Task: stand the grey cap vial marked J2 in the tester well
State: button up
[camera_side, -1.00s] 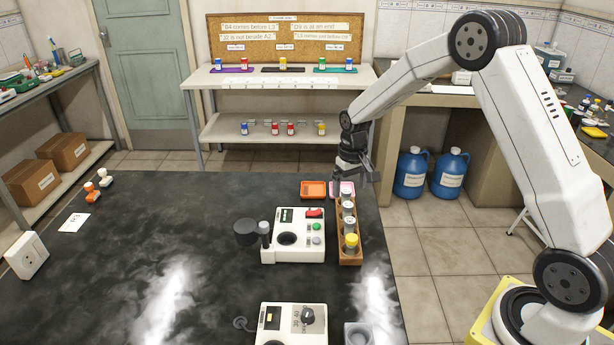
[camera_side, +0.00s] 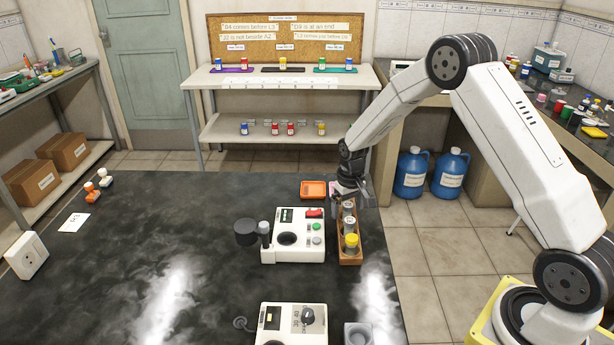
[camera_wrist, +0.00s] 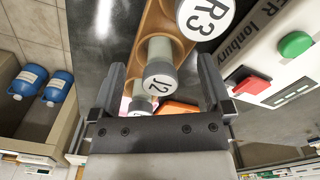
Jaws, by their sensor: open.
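The grey cap vial marked J2 (camera_wrist: 158,82) stands in the wooden rack (camera_side: 357,259). In the wrist view my gripper (camera_wrist: 162,72) is open, with one finger on each side of that vial's cap and gaps between. In the side view my gripper (camera_side: 352,190) is over the far end of the rack and partly hides it. The white tester (camera_side: 308,253) stands left of the rack. Its round dark well (camera_side: 288,239) looks empty.
A grey cap vial marked R3 (camera_wrist: 205,16) stands beside J2 in the rack. A yellow cap vial (camera_side: 351,241) is at the rack's near end. An orange tray (camera_side: 313,189) lies behind the tester. A black round part (camera_side: 246,232) is left of the well.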

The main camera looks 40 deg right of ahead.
aim_at(348, 205)
jog(key=c, duration=1.3)
jog(key=shift+r, duration=3.75)
jog(key=shift+w+a, duration=0.2)
jog(key=shift+a, duration=0.3)
jog(key=w+a+n, duration=0.1)
jog(key=a, duration=0.7)
jog(key=w+a+r+n, duration=0.1)
jog(key=a+n, duration=0.1)
jog(key=a, duration=0.7)
jog(key=shift+w+a+r+n, duration=0.2)
jog(key=shift+w+r+n, duration=0.1)
jog(key=shift+w, duration=0.1)
